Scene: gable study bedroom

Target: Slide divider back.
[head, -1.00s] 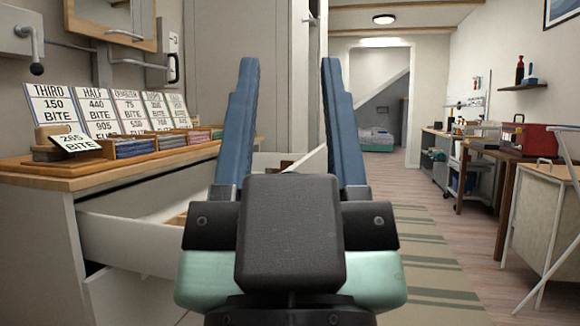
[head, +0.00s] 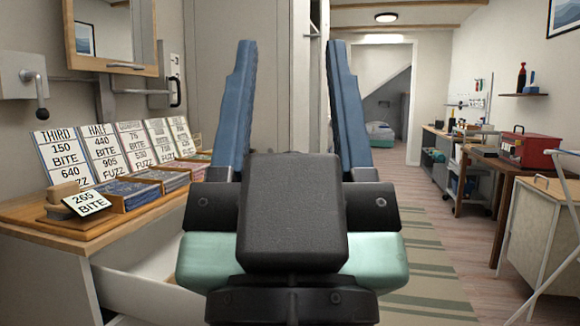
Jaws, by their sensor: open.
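My gripper (head: 291,48) is in the middle of the head view. Its two blue fingers are apart, with nothing between them. Below and left of it, an open white drawer (head: 160,302) sticks out of the cabinet under the wooden counter. Most of the drawer is hidden behind my gripper body. I cannot make out a divider in it.
The wooden counter (head: 75,255) on the left bears several lettered cards (head: 60,155), filled wooden trays (head: 120,192) and a small card reading 265 BITE (head: 87,203). On the right are a red toolbox (head: 530,147) and a pale cabinet (head: 540,225). The striped rug (head: 425,255) is clear.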

